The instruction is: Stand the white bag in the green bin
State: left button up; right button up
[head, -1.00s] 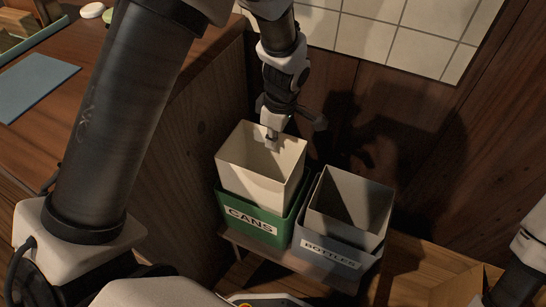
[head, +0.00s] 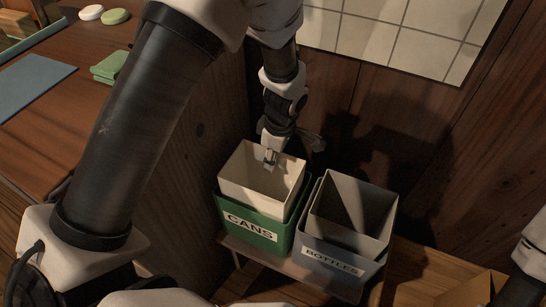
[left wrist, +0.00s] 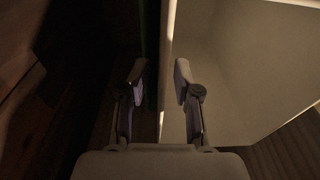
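The white bag (head: 258,187) stands upright and open-topped inside the green bin (head: 250,231), labelled CANS. Its upper part rises above the bin's rim; its base is hidden. My left gripper (head: 269,164) reaches down from above at the bag's far rim. In the left wrist view, the fingers of my left gripper (left wrist: 160,72) are apart, with the edge of the white bag (left wrist: 225,75) between them and no clear grip on it. My right gripper is out of view; only part of my right arm shows at the right edge.
A grey bin (head: 335,262) labelled BOTTLES, with a grey liner (head: 345,215), stands close to the right. A wooden wall is behind both bins. The wooden counter (head: 60,130) at left holds a blue mat (head: 30,85), green cloth (head: 108,68) and soap-like discs (head: 115,16).

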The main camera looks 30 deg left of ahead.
pick_arm(q)
notch_tip(320, 180, up, 12)
jog(key=d+p, duration=0.1)
jog(key=p, duration=0.3)
jog(key=shift+d+r+p, duration=0.15)
jog(key=shift+d+p, duration=0.1)
jog(key=shift+p, duration=0.15)
